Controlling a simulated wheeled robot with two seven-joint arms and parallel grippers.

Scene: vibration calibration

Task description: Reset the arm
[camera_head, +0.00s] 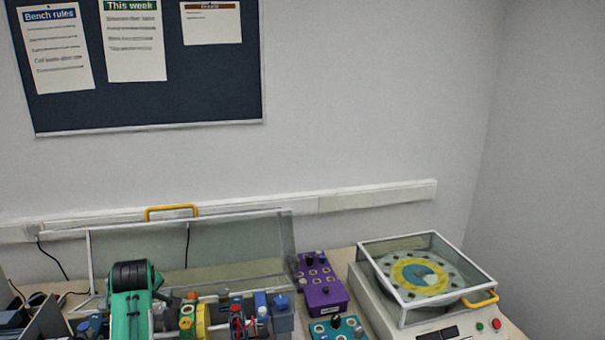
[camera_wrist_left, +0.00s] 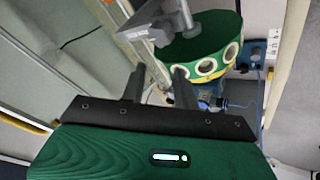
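My left gripper (camera_wrist_left: 160,82) shows in the wrist view, with a green housing, a black mounting plate and two dark fingers. The fingers stand apart with nothing between them. A green drum with a yellow rim and several round holes (camera_wrist_left: 207,68) lies just beyond the fingertips; I cannot tell whether they touch it. In the head view, a green and black part at the lower left looks like my left arm, and its fingers cannot be made out. My right gripper is in neither view.
A yellow-handled clear cover (camera_head: 240,246) stands open behind crowded bench parts. A purple control box (camera_head: 320,290) and a teal box (camera_head: 338,329) sit centrally. At right is a machine with a disc under a transparent lid (camera_head: 425,270). The wall and noticeboard (camera_head: 140,108) are behind.

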